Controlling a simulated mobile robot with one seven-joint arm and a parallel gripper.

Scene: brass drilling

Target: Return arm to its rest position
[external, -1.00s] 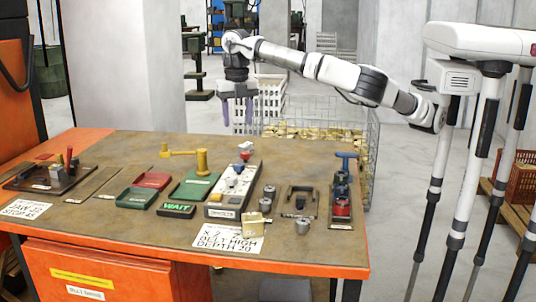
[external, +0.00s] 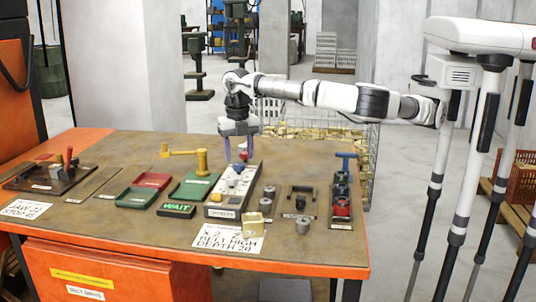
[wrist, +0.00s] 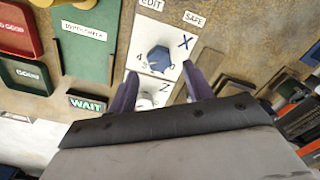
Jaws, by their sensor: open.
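My gripper (external: 237,153) is open, fingers pointing down, above the far end of a pale control panel (external: 221,198) on the table. In the wrist view my gripper (wrist: 161,78) has its two purple fingers apart over this panel. A blue knob (wrist: 158,58) beside an X label shows just ahead of and between the fingertips. A white knob (wrist: 150,97) near a Z label is partly hidden by the gripper. I cannot tell whether a finger touches any knob, but nothing is seen held. The arm reaches in from the right, bent down at the wrist.
Several small fixtures stand right of the panel. A wire basket (external: 368,160) stands behind the table.

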